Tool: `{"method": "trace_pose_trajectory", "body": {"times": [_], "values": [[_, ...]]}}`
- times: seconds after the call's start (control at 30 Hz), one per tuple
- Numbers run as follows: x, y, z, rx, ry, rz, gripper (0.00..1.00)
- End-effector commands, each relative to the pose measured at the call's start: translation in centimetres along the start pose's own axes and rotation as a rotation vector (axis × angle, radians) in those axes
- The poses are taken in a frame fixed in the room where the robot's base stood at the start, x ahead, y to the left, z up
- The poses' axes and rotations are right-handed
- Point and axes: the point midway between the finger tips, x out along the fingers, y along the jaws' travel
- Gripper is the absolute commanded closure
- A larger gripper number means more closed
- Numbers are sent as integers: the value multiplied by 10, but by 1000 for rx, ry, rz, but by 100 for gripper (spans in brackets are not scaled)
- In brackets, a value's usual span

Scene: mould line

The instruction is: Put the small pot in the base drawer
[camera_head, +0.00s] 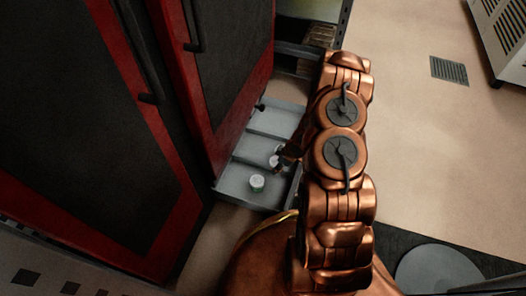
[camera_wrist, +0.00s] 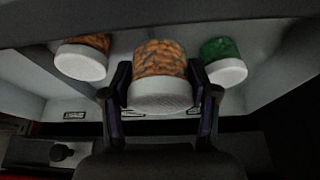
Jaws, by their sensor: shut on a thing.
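My gripper (camera_wrist: 160,82) is shut on a small pot (camera_wrist: 160,62) with orange-brown contents and a white end, between its two dark fingers in the wrist view. In the head view my gripper (camera_head: 284,160) is at the right side of the open base drawer (camera_head: 232,178), a grey tray split by dividers. The arm partly hides this spot. I cannot tell whether the held pot touches the drawer floor.
A green pot with a white end (camera_wrist: 223,62) is right of the held pot, and another orange one (camera_wrist: 82,60) is left. A white-topped pot (camera_head: 257,182) stands in the drawer's near compartment. Red and black cabinet doors (camera_head: 225,85) rise beside it. Open floor (camera_head: 430,140) lies right.

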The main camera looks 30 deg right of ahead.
Motion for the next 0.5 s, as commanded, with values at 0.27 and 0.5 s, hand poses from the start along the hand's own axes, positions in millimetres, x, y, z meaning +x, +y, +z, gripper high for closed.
{"method": "trace_pose_trajectory", "body": {"times": [0.27, 0.5], "values": [[12, 17, -22, -5, -1, 1, 86], [24, 33, -43, -3, 0, 1, 86]]}}
